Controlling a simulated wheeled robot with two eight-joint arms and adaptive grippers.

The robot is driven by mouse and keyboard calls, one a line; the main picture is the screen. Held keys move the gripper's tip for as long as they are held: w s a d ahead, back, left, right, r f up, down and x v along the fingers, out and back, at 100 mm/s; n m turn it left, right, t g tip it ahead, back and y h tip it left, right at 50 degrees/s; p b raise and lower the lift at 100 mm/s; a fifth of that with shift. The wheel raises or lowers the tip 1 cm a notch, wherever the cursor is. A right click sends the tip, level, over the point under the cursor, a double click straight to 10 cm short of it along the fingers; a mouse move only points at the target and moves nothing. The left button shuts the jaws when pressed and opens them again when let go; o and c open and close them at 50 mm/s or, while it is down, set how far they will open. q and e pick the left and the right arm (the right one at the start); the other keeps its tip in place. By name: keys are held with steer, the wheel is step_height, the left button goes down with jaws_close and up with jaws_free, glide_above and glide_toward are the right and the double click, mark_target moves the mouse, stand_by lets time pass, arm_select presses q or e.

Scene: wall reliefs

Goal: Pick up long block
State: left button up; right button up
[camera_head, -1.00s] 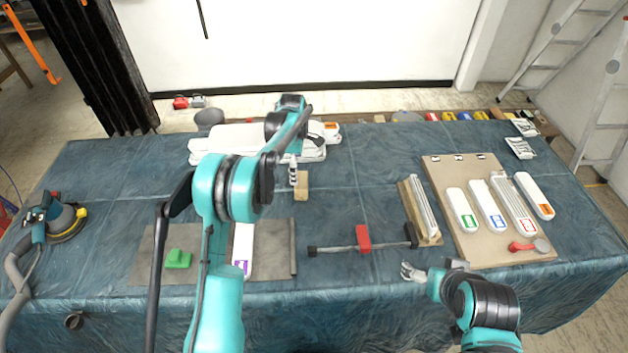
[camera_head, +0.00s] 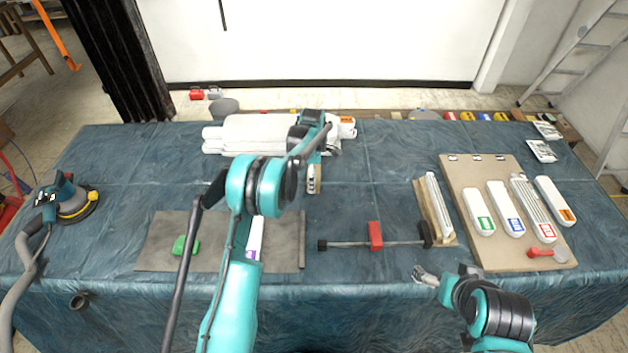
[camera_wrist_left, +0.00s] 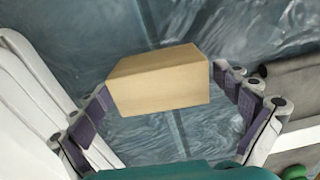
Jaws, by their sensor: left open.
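The long block is a plain light wooden block (camera_wrist_left: 160,82). In the left wrist view it lies crosswise between the fingertips of my left gripper (camera_wrist_left: 162,88), its ends close to them; whether they touch cannot be told. In the head view the block (camera_head: 316,186) is partly hidden behind my left gripper (camera_head: 311,180), which is open above it. The block rests on the blue cloth near the middle of the table. My right gripper (camera_head: 425,275) is at the table's front edge, right of centre, too small to judge its jaws.
White long parts (camera_head: 250,135) lie behind the block. A grey mat (camera_head: 165,235) with a green piece (camera_head: 186,244) is at front left. A clamp with a red part (camera_head: 375,236) lies right of the mat. A board (camera_head: 460,190) with several white pieces is at right.

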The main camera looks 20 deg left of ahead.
arm_select(q)
steer(key=c, duration=1.3)
